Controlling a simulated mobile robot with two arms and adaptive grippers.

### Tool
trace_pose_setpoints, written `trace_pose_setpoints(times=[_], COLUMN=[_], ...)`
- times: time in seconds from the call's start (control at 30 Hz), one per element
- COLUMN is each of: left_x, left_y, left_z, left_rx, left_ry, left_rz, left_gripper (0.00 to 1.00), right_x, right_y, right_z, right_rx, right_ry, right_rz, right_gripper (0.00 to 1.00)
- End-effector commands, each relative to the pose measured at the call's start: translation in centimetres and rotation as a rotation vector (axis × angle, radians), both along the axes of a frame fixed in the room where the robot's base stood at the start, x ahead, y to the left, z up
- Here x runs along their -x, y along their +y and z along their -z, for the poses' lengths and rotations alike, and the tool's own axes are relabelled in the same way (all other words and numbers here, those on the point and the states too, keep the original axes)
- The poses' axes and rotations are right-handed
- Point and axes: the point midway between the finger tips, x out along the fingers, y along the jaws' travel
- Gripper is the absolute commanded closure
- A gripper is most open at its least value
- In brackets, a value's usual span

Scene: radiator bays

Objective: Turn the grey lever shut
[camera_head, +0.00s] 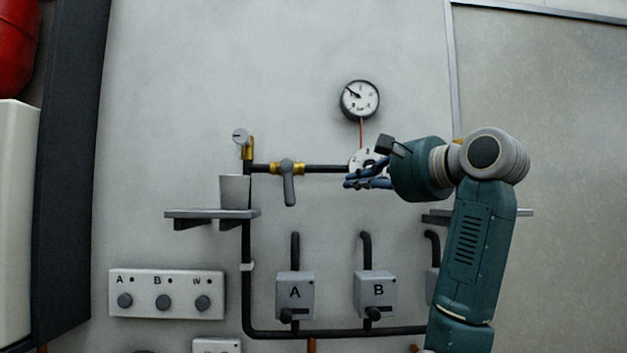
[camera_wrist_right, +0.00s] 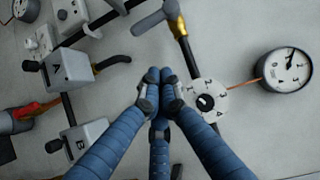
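The grey lever (camera_head: 289,187) hangs down from a brass valve (camera_head: 280,168) on the dark horizontal pipe, roughly square to the pipe. In the right wrist view the lever (camera_wrist_right: 152,22) shows near the top edge, beyond the fingertips. My right gripper (camera_head: 350,183) is to the right of the lever, in front of the white numbered dial, and is apart from the lever. In the right wrist view its blue fingers (camera_wrist_right: 160,78) come together at the tips with nothing visible between them. My left gripper is not in view.
The white numbered dial (camera_wrist_right: 208,101) is close beside the right fingers. A pressure gauge (camera_head: 359,99) is above it. A small shelf (camera_head: 190,214) with a grey cup (camera_head: 234,190) is left of the lever. Boxes A (camera_head: 295,292) and B (camera_head: 375,290) are below.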

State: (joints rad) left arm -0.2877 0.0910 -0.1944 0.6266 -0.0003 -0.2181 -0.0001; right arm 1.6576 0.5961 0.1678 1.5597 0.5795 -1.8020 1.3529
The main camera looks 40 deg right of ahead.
Motion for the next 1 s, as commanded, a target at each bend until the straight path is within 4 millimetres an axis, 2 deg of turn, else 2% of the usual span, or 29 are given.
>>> trace_pose_setpoints(times=[0.13, 0.27, 0.67, 0.8, 1.0], left_x=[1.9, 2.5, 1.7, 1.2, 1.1], left_y=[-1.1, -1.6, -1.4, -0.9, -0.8], left_z=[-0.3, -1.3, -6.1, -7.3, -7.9], left_rx=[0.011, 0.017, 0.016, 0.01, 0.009], left_ry=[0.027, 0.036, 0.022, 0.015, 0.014], left_rz=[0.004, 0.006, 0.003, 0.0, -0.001], left_gripper=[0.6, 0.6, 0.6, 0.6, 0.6], right_x=[0.0, -1.6, -10.0, -11.2, -12.1], right_y=[0.2, 0.3, 0.7, 2.4, 3.4], right_z=[-0.2, -0.2, 0.0, 0.3, 0.6], right_rx=[0.011, 0.01, 0.007, 0.011, 0.009], right_ry=[-0.004, -0.001, 0.0, -0.003, -0.006], right_rz=[-0.027, -0.028, -0.028, -0.027, -0.026], right_gripper=[1.0, 1.0, 1.0, 1.0, 1.0])
